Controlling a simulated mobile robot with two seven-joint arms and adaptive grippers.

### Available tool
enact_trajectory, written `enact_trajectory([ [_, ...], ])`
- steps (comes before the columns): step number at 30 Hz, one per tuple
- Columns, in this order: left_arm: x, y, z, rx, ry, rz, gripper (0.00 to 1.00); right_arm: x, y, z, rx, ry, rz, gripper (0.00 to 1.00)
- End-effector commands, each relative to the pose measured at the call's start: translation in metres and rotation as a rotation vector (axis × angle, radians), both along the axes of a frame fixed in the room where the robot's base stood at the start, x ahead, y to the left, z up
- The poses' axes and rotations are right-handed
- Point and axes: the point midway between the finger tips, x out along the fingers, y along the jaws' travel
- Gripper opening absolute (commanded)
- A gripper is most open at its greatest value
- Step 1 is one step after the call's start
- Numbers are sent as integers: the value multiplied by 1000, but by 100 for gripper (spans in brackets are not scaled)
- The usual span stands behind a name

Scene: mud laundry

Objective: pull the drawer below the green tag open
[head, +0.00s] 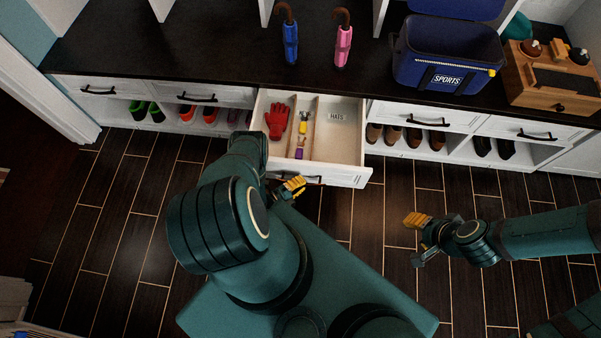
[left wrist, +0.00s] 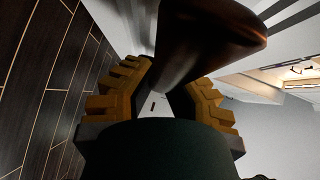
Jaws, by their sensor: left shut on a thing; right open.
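A white drawer (head: 340,165) in the middle of the bench is pulled well out. My right gripper (head: 416,240) is open and empty above the floor, right of the drawer. I see no green tag in either view.
Closed drawers (head: 205,95) flank the open one, with shoes in cubbies below. On the dark bench top (head: 190,45) are a blue umbrella (head: 290,42), a pink umbrella (head: 343,47), a blue SPORTS bin (head: 446,57) and a wooden box (head: 555,85). The floor to the left is clear.

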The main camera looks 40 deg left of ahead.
Motion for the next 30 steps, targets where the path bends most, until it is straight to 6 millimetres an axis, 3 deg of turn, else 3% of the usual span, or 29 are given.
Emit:
enact_trajectory([
  [6,0,-3,0,-5,0,-5,0,0,0,0,0,0,0,47],
  [7,0,-3,0,-5,0,-4,22,0,0,0,0,0,0,47],
  [9,0,-3,0,-4,0,-4,42,0,0,0,0,0,0,47],
  [20,-3,0,0,-1,0,-1,42,0,0,0,0,0,0,47],
  [25,-23,6,3,-1,3,1,42,0,0,0,0,0,0,47],
  [30,-57,14,8,-1,3,1,42,0,0,0,0,0,0,47],
])
